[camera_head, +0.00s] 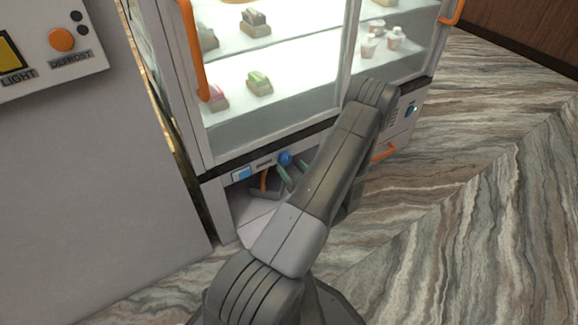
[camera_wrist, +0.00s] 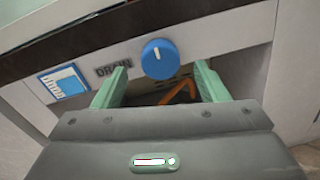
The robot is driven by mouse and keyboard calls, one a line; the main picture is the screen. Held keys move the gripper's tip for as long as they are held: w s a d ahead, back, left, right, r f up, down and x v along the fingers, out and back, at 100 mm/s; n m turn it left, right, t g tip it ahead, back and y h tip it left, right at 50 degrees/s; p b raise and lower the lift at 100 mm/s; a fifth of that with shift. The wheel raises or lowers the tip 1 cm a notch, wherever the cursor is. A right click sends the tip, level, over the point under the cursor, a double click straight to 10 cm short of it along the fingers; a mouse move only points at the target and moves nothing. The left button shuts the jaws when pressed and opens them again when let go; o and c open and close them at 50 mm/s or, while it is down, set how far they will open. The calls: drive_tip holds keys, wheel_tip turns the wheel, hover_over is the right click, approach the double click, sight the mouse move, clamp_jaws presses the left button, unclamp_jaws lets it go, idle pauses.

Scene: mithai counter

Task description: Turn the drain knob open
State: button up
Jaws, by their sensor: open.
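The drain knob (camera_wrist: 159,59) is a round blue knob with a white pointer line, on the pale strip below the display case. In the wrist view its line points up, tilted slightly. A DRAIN label (camera_wrist: 114,68) is to its left. The knob also shows in the head view (camera_head: 285,158), at the lower front of the case. My gripper (camera_wrist: 158,82) is open, with its green fingers spread to either side and just below the knob. I see no contact with it. In the head view my gripper (camera_head: 291,172) is partly hidden by my arm.
A blue and white panel (camera_wrist: 63,83) is left of the label. Below the strip is an open recess (camera_head: 250,210) with an orange part (camera_wrist: 180,92) inside. The glass case (camera_head: 270,110) stands above. Marble floor (camera_head: 480,170) is clear at right.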

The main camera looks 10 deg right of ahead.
sight(287, 161)
drive_tip(key=shift+x, duration=1.55)
drive_tip(key=c, duration=1)
